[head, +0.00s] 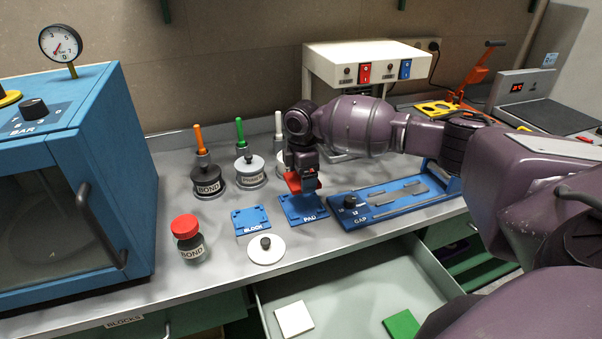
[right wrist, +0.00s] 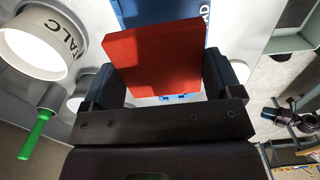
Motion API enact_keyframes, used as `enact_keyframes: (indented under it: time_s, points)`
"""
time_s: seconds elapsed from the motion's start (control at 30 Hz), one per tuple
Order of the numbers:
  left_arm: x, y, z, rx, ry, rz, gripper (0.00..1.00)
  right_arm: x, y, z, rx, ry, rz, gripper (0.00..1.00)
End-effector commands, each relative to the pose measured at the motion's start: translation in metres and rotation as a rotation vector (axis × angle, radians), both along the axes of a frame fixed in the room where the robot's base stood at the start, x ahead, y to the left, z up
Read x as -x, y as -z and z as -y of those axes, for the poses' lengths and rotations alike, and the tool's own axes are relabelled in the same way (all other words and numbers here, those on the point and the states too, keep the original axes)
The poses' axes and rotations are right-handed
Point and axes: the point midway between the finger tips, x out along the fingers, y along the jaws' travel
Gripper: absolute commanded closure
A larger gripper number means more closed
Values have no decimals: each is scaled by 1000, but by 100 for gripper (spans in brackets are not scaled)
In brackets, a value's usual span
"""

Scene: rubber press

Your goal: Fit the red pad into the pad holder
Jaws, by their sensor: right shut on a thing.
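The red pad (head: 293,184) is between the fingers of my right gripper (head: 304,180), just above the blue pad holder (head: 314,212) marked PAD. In the right wrist view the red pad (right wrist: 155,60) stands between the two dark fingers of my right gripper (right wrist: 160,85), slightly tilted. The blue pad holder (right wrist: 180,10) shows behind it, partly hidden by the pad. I cannot tell whether the pad touches the holder. My left gripper is not in view.
A blue BLOCK holder (head: 251,221) and a white disc (head: 267,250) lie to the left. The blue GAP fixture (head: 400,198) is to the right. Brush pots stand behind, including TALC (right wrist: 40,45). An open drawer (head: 345,290) holds a white pad (head: 294,318) and a green pad (head: 402,326).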

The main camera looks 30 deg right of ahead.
Motion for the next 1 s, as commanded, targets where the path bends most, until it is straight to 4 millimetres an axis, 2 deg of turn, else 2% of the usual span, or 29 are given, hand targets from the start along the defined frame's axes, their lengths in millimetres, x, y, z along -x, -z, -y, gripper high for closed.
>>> enact_keyframes:
  time_s: [0.63, 1.0]
  points:
    - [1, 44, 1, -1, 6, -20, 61, 0, 46, 0, -1, -1, -3, 42]
    - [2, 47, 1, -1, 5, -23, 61, 0, 64, -1, -1, 1, 0, 42]
